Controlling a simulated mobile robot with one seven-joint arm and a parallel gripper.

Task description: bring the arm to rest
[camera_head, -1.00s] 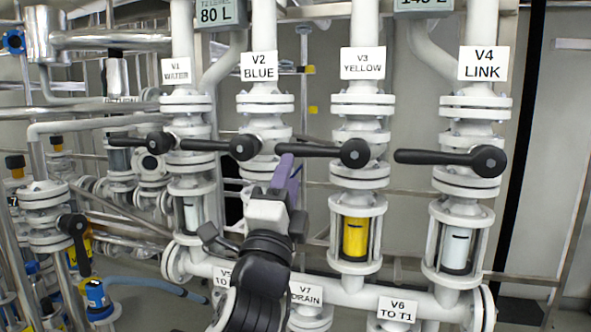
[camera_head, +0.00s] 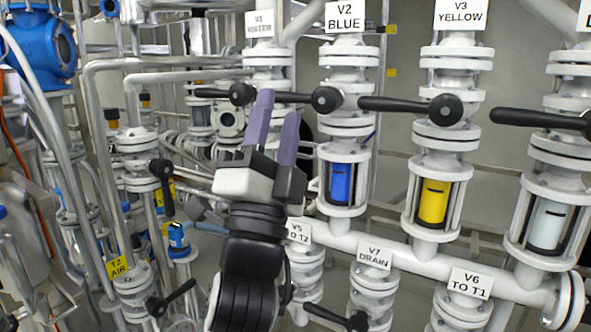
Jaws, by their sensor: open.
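My gripper (camera_head: 272,128) is in the middle left of the head view, with two purple fingers pointing up and apart. Nothing shows between them. My black arm and pale wrist rise from the bottom of the picture below it. The fingers appear in front of the pipework under the V1 WATER valve (camera_head: 267,55). The tips come close in the picture to the black lever handles of V1 and V2; I cannot tell whether they touch. The arm hides part of the V1 column and the pipes behind it.
The V2 BLUE sight glass (camera_head: 341,183), the V3 YELLOW sight glass (camera_head: 433,202) and a pale sight glass (camera_head: 549,226) stand to the right. Their black levers lie roughly level. Below are the V5, V7 DRAIN (camera_head: 374,256) and V6 (camera_head: 468,284) valves. Pipes and a blue fitting (camera_head: 42,48) crowd the left.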

